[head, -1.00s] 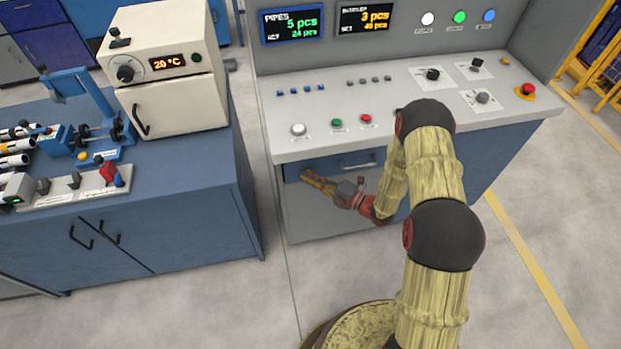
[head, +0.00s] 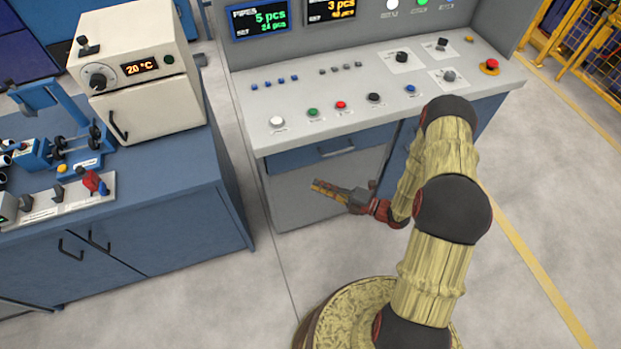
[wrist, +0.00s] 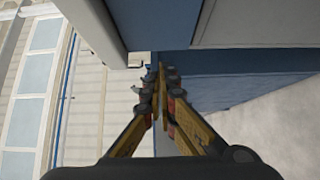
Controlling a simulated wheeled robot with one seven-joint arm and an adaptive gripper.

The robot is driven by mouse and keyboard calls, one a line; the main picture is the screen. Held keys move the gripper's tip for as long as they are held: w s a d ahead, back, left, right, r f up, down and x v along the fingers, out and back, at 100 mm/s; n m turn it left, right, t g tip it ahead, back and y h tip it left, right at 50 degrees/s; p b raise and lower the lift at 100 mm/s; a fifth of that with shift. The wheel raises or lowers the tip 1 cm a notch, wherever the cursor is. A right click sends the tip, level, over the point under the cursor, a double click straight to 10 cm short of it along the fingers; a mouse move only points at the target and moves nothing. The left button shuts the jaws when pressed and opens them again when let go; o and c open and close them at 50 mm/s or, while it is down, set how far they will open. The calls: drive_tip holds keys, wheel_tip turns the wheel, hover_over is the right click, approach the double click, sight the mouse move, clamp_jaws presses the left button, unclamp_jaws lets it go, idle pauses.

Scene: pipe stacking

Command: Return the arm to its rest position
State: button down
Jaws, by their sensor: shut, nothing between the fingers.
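My gripper (head: 328,189) is shut and empty in the head view. It hangs in front of the lower front of the grey control console (head: 292,192), below the console's top, pointing left. My arm is folded, with its upper links at the right of the head view. In the wrist view the gripper's two yellow fingers (wrist: 159,95) meet at their tips with nothing between them.
The console's top (head: 300,97) carries several buttons and levers and overhangs near my arm. A blue workbench (head: 130,196) with a cream oven (head: 150,110) stands at the left. Open floor (head: 540,170) lies at the right, with yellow fencing (head: 590,48) behind it.

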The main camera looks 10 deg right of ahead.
drive_tip(key=shift+s+d, duration=0.2)
